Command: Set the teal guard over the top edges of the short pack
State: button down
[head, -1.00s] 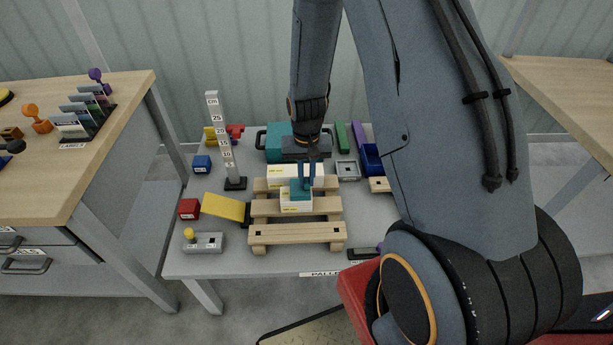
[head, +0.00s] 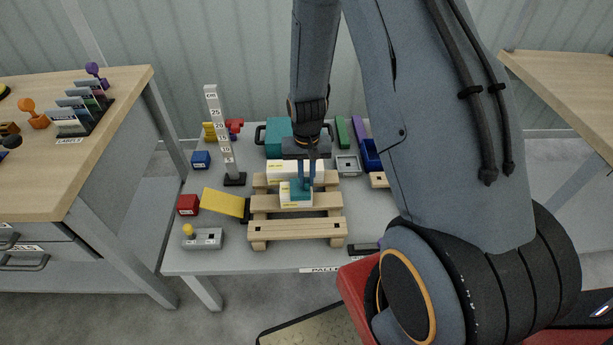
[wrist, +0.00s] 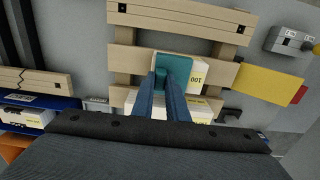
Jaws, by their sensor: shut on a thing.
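My gripper (head: 307,183) is shut on the teal guard (head: 299,194), its blue fingers pointing down. The guard is at the top of the front white pack (head: 296,204), which lies on the wooden pallet (head: 270,230). In the wrist view, the guard (wrist: 174,62) covers the left part of this pack (wrist: 198,70), and its right part with a printed label stays bare. I cannot tell whether the guard fully touches the pack's edges. A second white pack (head: 283,168) lies behind it on the pallet, partly hidden by my fingers.
A yellow ramp-like piece (head: 223,203), a red block (head: 188,204) and a grey box with a yellow knob (head: 204,239) stand left of the pallet. A height scale (head: 219,128) rises behind them. A teal case (head: 279,135) and blue bin (head: 371,152) are at the back.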

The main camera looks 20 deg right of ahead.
aim_at(306, 180)
jog(key=shift+f, duration=0.1)
jog(key=c, duration=1.7)
grip_release()
jog(key=shift+o, duration=0.2)
notch_tip(306, 180, up, 7)
jog(key=shift+r+b, duration=0.1)
jog(key=shift+b, duration=0.3)
jog(key=shift+r, duration=0.3)
jog(key=shift+s+r, duration=0.15)
jog(key=shift+r, duration=0.25)
jog(key=s+a+r+n, duration=0.3)
jog(key=s+r, duration=1)
jog(key=s, duration=0.3)
jog(key=shift+a+r+n, duration=0.15)
jog(key=shift+r+n, duration=0.15)
jog(key=shift+r, duration=0.05)
